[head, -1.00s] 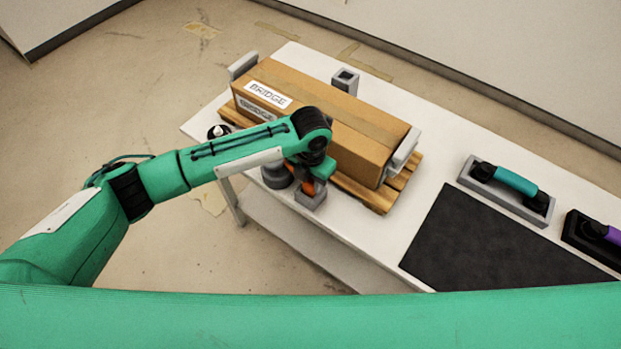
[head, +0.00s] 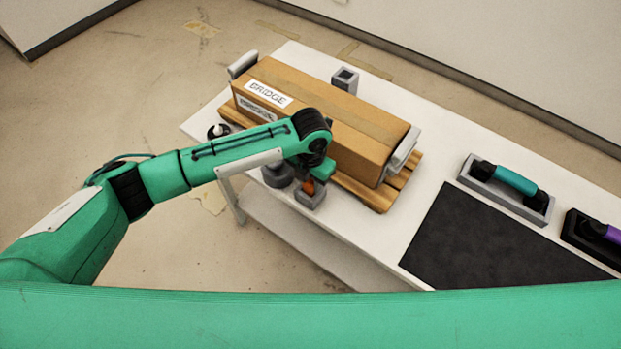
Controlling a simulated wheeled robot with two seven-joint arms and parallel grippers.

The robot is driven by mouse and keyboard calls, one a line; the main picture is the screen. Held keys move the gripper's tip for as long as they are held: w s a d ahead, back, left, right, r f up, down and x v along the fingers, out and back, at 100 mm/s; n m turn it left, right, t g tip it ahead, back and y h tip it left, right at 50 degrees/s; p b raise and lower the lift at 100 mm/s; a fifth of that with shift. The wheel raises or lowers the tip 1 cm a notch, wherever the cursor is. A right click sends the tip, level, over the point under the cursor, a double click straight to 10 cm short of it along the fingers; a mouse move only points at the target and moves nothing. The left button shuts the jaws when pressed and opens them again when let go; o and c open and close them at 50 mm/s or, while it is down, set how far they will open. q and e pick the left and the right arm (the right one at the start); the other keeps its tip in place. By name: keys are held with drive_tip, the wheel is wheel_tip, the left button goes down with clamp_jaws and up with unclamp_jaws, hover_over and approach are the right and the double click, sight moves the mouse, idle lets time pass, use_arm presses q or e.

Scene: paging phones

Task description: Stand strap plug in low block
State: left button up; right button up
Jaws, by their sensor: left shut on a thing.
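The strap plug (head: 310,187), of which only a small orange part shows, is at the low grey block (head: 311,201) on the table's front edge. My left gripper (head: 312,178) comes down over the block and is shut on the plug. The gripper and wrist hide most of the plug. I cannot tell how deep it sits in the block's opening. My right gripper is not in view.
A cardboard box marked BRIDGE (head: 330,112) lies on a wooden pallet (head: 365,192) just behind my gripper. A dark round thing (head: 277,175) stands close left of the block. A taller grey block (head: 345,79) is behind the box. A black mat (head: 480,243) and two handsets (head: 515,179) (head: 598,230) are at the right.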

sight(311, 181)
use_arm(q)
drive_tip(key=shift+f, duration=0.3)
drive_tip(key=o, duration=0.7)
wheel_tip(311, 181, up, 11)
drive_tip(key=p, duration=0.9)
